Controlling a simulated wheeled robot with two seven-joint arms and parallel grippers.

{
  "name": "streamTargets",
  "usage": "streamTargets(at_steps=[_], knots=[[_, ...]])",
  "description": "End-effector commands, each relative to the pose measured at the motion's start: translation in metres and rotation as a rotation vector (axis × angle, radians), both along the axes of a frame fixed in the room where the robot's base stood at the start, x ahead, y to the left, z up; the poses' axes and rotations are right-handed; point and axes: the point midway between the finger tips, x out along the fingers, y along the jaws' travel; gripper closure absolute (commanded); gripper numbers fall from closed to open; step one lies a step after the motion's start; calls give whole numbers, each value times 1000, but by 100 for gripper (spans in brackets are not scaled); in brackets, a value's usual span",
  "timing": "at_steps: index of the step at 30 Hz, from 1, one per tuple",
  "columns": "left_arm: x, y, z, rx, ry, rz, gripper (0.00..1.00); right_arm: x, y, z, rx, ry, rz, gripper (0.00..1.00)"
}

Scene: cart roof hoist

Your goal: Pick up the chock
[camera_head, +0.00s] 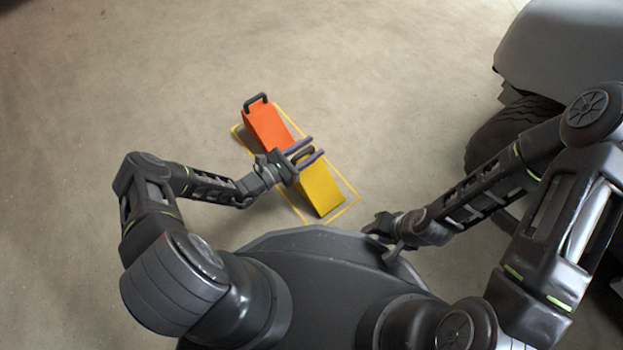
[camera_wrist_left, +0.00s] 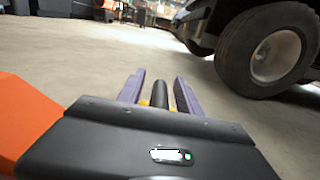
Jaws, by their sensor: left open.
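Two wedge chocks with dark loop handles sit inside a yellow outline on the floor, an orange chock (camera_head: 266,124) farther back and a yellow chock (camera_head: 321,191) nearer me. My left gripper (camera_head: 314,148) is open over the yellow chock's upper end, with its fingers on either side of the dark handle. In the left wrist view the dark handle (camera_wrist_left: 159,94) shows between the two purple-grey fingers, and the orange chock (camera_wrist_left: 22,118) is at the left. The gripper body hides most of the yellow chock there. My right gripper (camera_head: 378,231) is low, away from the chocks; its opening is unclear.
A grey vehicle (camera_head: 565,50) with a dark tyre (camera_head: 505,130) stands at the right. The tyre (camera_wrist_left: 265,55) also shows in the left wrist view. The yellow floor outline (camera_head: 349,204) surrounds the chocks. The concrete floor behind and left of them is clear.

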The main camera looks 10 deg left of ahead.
Motion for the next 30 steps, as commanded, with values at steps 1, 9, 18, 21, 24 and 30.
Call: streamTargets(at_steps=[1,9,18,21,24,30], knots=[[2,-2,0,0,-1,-1,58,0,0,-1,0,0,0,64],[3,-2,1,0,0,0,58,0,0,0,0,0,0,64],[3,-2,1,0,0,0,58,0,0,0,0,0,0,64],[3,-2,1,0,0,0,64,0,0,0,0,0,0,64],[3,-2,1,0,0,0,72,0,0,0,0,0,0,64],[3,-2,1,0,0,0,88,0,0,0,0,0,0,64]])
